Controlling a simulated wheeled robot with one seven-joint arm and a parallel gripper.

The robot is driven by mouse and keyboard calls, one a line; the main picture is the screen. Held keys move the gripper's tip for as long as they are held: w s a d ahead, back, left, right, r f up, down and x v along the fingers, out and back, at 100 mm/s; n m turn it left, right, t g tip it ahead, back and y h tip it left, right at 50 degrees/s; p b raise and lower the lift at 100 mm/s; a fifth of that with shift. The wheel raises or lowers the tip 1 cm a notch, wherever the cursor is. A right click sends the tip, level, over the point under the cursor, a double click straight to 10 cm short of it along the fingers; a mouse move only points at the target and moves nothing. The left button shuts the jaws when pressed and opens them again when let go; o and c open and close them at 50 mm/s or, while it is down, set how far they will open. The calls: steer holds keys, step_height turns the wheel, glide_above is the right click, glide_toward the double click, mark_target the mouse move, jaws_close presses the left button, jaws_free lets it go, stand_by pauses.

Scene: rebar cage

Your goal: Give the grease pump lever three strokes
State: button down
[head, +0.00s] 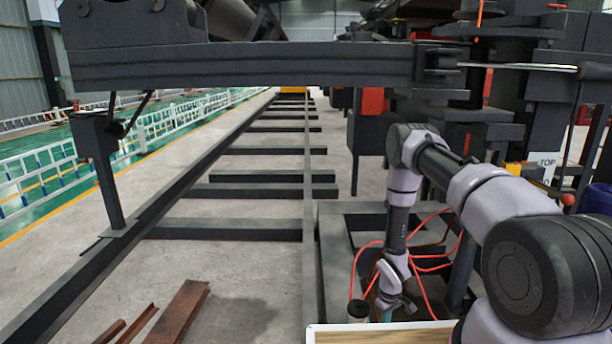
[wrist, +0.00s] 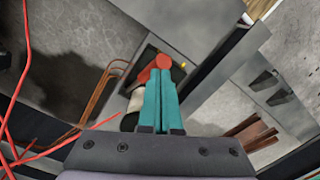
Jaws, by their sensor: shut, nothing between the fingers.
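My gripper (wrist: 159,76) has teal fingers, shut together with nothing between them. In the wrist view a round red knob (wrist: 163,61) shows right at the fingertips; I take it to be the pump lever's end. I cannot tell whether the fingers touch it. A pale cylinder (wrist: 136,101) with a dark end, likely the pump body, is beside the fingers, partly hidden by them. In the head view my gripper (head: 386,315) points down beside a small dark-topped cylinder (head: 358,310). The lever's shaft is not clearly visible, and the red knob does not show there.
Red hoses (head: 428,265) loop around my forearm and gripper. A pale-edged board (head: 385,333) lies at the front. Dark steel rails and crossbars (head: 250,229) run along the floor. Rusty bars (head: 172,315) lie at left. Dark machinery (head: 500,110) stands at right.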

steer(key=shift+s+f, duration=0.45)
steer(key=shift+s+f, duration=0.5)
steer(key=shift+f, duration=0.05)
steer(key=shift+s+f, duration=0.45)
steer(key=shift+f, duration=0.05)
stand_by(0.3)
